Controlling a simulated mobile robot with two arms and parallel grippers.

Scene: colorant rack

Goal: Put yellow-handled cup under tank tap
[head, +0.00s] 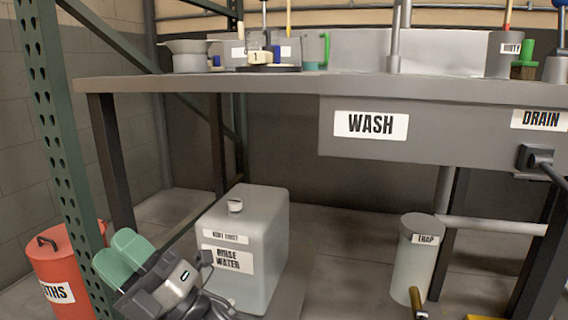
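The tank is a pale translucent box (270,240) labelled "RINSE WATER", standing low beneath the bench, with a small cap on top. My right gripper (122,254) has two green finger pads close together at lower left, in front of and left of the tank. I cannot tell whether they are shut or slightly apart. No yellow-handled cup can be made out for certain. My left gripper is not in view.
The grey bench (250,88) marked "WASH" and "DRAIN" spans above, with vessels and brushes on it. A red bin (70,268) and a green perforated post (52,110) stand at left. The "TRAP" bucket (410,270) stands right. Floor shows between tank and bucket.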

